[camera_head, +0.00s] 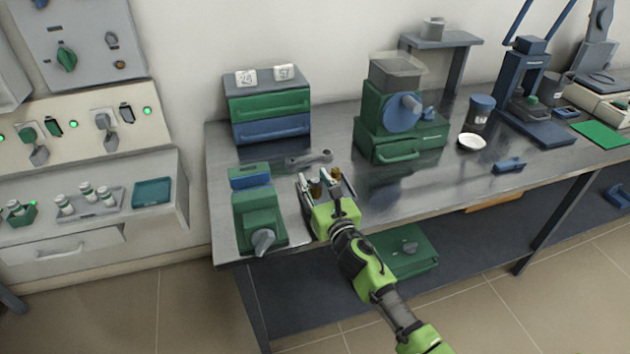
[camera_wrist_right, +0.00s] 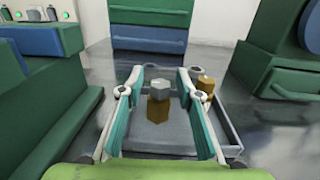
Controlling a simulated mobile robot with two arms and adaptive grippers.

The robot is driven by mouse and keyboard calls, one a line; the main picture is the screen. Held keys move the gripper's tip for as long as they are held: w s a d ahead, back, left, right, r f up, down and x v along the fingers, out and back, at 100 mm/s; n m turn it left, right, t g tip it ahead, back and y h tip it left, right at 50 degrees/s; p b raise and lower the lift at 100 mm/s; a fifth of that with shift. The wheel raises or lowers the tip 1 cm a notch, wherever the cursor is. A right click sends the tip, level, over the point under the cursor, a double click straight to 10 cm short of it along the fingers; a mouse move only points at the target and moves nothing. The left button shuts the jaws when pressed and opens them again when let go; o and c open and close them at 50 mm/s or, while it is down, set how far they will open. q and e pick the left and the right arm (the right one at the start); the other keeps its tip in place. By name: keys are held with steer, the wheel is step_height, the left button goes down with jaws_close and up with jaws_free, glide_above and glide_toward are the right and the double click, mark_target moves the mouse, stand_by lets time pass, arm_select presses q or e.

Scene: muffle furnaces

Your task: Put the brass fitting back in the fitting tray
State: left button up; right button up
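The grey fitting tray (camera_wrist_right: 228,130) lies on the steel bench below my right gripper; part of it also shows in the head view (camera_head: 304,190). My right gripper (camera_wrist_right: 159,82) is open, its fingers on either side of a brass fitting (camera_wrist_right: 158,109) with a grey hexagonal top. Gaps show between this fitting and both fingers. It appears to stand upright in the tray; its exact contact with the floor is unclear. A second brass fitting (camera_wrist_right: 206,88) is at the tray's right side, outside the right finger. My right gripper also shows in the head view (camera_head: 326,180). My left gripper is not in view.
A green device with a grey knob (camera_head: 258,215) stands left of the tray. A wrench-like tool (camera_head: 309,158) lies behind it. A drawer box (camera_head: 268,110) and a green machine (camera_head: 400,115) stand farther back. Open bench top lies right of the tray.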

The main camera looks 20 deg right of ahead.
steer(key=shift+r, duration=0.1)
steer(key=shift+s, duration=0.15)
steer(key=s, duration=0.7)
steer(key=s+d, duration=0.1)
steer(key=s, duration=0.3)
steer(key=shift+s, duration=0.35)
